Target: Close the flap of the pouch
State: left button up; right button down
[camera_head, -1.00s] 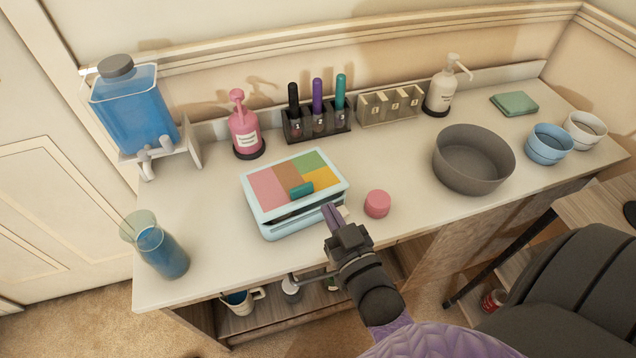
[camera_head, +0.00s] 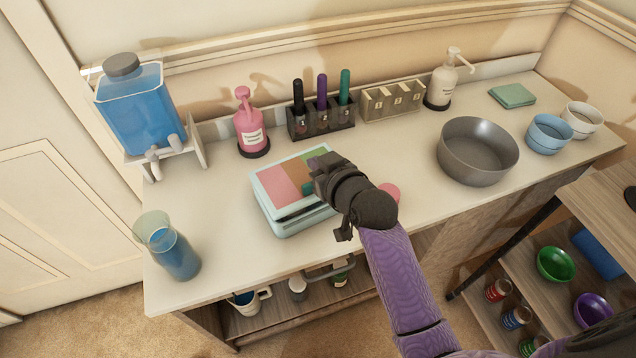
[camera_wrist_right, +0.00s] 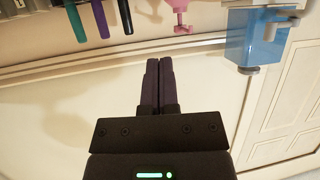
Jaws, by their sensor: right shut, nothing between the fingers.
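The pouch is a light blue, box-like case (camera_head: 262,205) on the white counter, left of centre. Its flap (camera_head: 282,184) is a top with pink, brown, green and yellow panels; the yellow one is now mostly hidden. A dark slit shows between flap and body along the front edge. A teal tab (camera_head: 308,188) at the flap's front is partly covered by my right gripper (camera_head: 318,172). That gripper is over the flap's right part, its fingers mostly hidden by its body; I cannot tell whether it touches. The wrist view shows its fingers (camera_wrist_right: 160,80) together and empty.
A pink round item (camera_head: 390,190) sits beside my right arm, partly hidden. A grey bowl (camera_head: 477,152) stands to the right, a blue-filled glass (camera_head: 175,255) to the left. Marker rack (camera_head: 321,118), pink pump bottle (camera_head: 250,130) and blue dispenser (camera_head: 140,110) line the back.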

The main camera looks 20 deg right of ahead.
notch_tip(320, 180, down, 4)
jog(key=shift+r+b, duration=0.1)
jog(key=shift+b, duration=0.75)
jog(key=shift+f, duration=0.2)
pick_arm(q)
jog(key=shift+s+a+f+g, duration=0.3)
jog(key=shift+s+a+f, duration=0.75)
jog(key=shift+a+f, duration=0.1)
